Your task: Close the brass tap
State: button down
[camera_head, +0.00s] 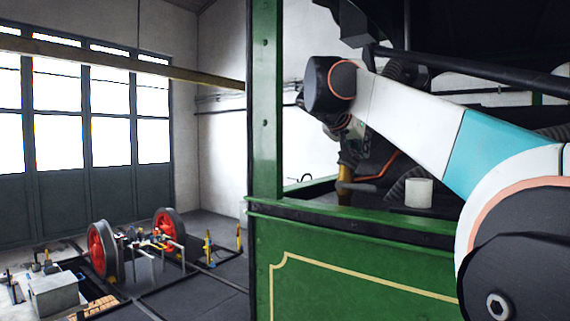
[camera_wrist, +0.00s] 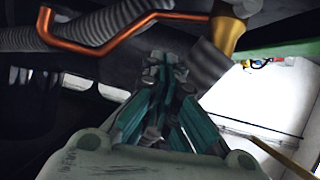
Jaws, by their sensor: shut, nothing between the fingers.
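A brass fitting (camera_wrist: 226,32) shows at the top right of the wrist view, with a copper pipe (camera_wrist: 108,42) running left from it. Which part of it is the tap handle, I cannot tell. In the head view a brass piece (camera_head: 346,184) stands behind the green side panel, below my wrist. My gripper (camera_wrist: 165,68) is shut and empty, its teal fingers drawn together. In the wrist view its tips lie below the copper pipe and left of the brass fitting; contact is not clear. In the head view my arm hides most of this area.
The green tram side panel (camera_head: 350,270) and green post (camera_head: 265,110) stand in front. A white cylinder (camera_head: 418,192) is just behind the panel's top edge. Ribbed hoses (camera_wrist: 110,22) run close to my gripper. Red wheels (camera_head: 170,225) stand on the floor at left.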

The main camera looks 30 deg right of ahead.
notch_tip(320, 180, up, 3)
jog(key=shift+r, duration=0.1)
dwell(0.6)
